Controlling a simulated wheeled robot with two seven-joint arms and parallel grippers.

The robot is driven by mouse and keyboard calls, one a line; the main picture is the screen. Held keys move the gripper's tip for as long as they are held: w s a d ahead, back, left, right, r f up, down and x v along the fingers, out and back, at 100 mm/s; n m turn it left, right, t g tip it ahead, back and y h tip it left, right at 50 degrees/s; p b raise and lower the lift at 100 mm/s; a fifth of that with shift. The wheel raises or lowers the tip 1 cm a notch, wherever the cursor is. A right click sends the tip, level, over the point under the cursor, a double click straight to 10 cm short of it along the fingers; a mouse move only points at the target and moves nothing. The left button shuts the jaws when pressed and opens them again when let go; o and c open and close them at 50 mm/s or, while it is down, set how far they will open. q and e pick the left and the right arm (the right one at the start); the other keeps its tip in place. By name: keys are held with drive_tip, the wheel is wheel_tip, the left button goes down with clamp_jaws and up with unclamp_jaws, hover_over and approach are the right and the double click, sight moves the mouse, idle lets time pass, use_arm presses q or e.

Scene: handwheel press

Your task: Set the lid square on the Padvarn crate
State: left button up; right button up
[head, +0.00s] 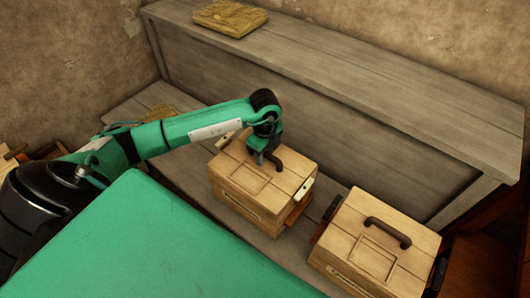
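A wooden crate (247,206) stands on the low bench in mid-picture. Its wooden lid (243,178) has a raised rectangular panel and a dark handle (295,163); no clear gap or tilt shows. The lettering on its front is too small to read, so I cannot tell if it is the Padvarn crate. My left gripper (263,157) points down at the lid beside the handle. Its fingers partly overlap the handle, and I cannot tell if they grip it. My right gripper is out of view.
A second lidded crate (345,272) with a dark handle stands at the right, its lettering unreadable. A straw-coloured block (230,17) lies on the higher grey shelf (340,60) behind. A narrow gap separates the two crates.

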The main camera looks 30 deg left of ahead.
use_arm(q)
drive_tip(key=shift+f, duration=0.1)
drive_tip(key=shift+r, duration=0.35)
wheel_tip(320, 180, up, 13)
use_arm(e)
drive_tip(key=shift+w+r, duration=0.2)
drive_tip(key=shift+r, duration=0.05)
use_arm(q)
drive_tip(key=shift+r, duration=0.1)
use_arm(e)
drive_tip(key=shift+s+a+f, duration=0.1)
use_arm(q)
drive_tip(key=shift+r, duration=0.5)
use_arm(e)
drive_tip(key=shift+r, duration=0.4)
